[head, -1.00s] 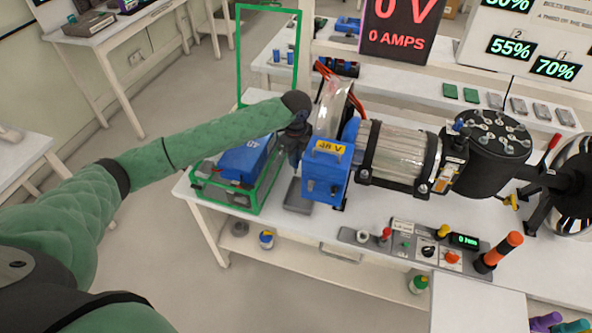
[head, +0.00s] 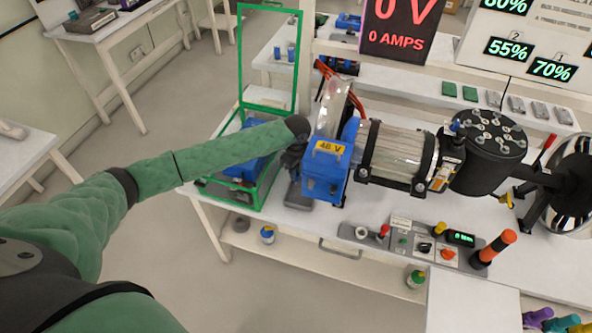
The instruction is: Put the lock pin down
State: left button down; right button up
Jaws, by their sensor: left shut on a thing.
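My left gripper (head: 292,160) is at the left side of the blue 48 V box (head: 325,172), just above a dark grey block (head: 300,196) on the white bench. It is small, dark and partly hidden by my green forearm and wrist. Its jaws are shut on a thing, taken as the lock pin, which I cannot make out. Whether the pin touches the grey block cannot be told. My right gripper is not in view.
A green open frame (head: 252,200) with a blue battery (head: 242,168) inside stands left of the gripper. A cylindrical motor (head: 398,155) and a black drum (head: 487,150) extend right. A control panel (head: 428,243) lies in front. The bench (head: 375,205) has some bare surface.

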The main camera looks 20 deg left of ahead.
pick_arm(q)
jog(key=shift+f, duration=0.15)
jog(key=c, duration=1.3)
grip_release()
jog(key=shift+r, duration=0.6)
notch_tip(320, 180, up, 3)
jog(key=shift+f+b, duration=0.15)
jog(key=shift+b, duration=0.65)
jog(key=shift+r+b, duration=1.1)
jog(key=shift+r, duration=3.1)
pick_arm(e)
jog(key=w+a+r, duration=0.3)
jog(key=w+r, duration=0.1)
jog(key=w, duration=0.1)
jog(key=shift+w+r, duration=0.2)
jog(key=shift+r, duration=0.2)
